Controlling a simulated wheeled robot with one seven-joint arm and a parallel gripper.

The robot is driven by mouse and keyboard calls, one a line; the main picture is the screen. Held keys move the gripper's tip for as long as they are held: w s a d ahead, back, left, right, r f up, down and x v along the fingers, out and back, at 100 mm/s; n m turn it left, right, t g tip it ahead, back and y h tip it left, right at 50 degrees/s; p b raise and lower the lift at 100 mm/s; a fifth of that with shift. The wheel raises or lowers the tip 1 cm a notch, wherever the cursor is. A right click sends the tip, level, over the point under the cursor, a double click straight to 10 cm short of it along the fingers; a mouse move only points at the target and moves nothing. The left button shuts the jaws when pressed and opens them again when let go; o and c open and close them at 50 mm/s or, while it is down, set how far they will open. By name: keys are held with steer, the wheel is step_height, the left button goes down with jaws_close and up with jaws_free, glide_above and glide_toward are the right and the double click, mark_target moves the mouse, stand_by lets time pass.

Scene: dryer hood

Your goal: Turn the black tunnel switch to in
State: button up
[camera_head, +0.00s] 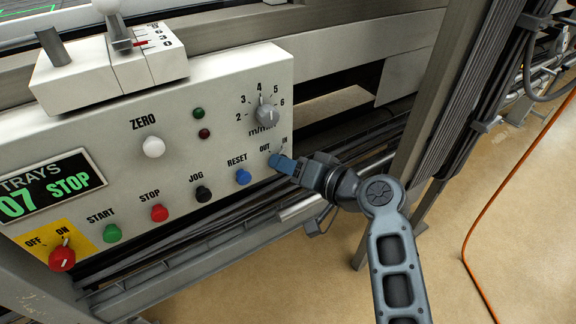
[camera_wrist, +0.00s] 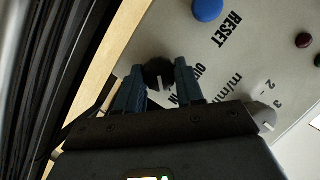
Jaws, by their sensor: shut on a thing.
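The black tunnel switch (camera_wrist: 155,70) is a round knob with a white pointer mark, at the right end of the control panel. In the wrist view it sits between the two blue fingers of my gripper (camera_wrist: 159,82), which are shut on it. The white mark points down in that view, toward the side of the IN label and away from OUT. In the head view my gripper (camera_head: 281,163) reaches the panel from the right, just below the OUT and IN labels, and its fingers hide most of the knob.
The blue RESET button (camera_head: 242,177) is close to the left of the switch. The grey speed dial (camera_head: 266,114) is just above. Black JOG (camera_head: 203,194), red STOP (camera_head: 159,213) and green START (camera_head: 112,233) buttons lie further left. A metal post (camera_head: 425,110) stands right of the panel.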

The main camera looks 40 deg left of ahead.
steer(key=shift+f, duration=0.1)
steer(key=o, duration=1.1)
steer(key=shift+c, duration=0.2)
steer(key=p+v, duration=0.1)
steer(key=v, duration=0.6)
steer(key=shift+d+r, duration=0.2)
steer(key=shift+d, duration=0.2)
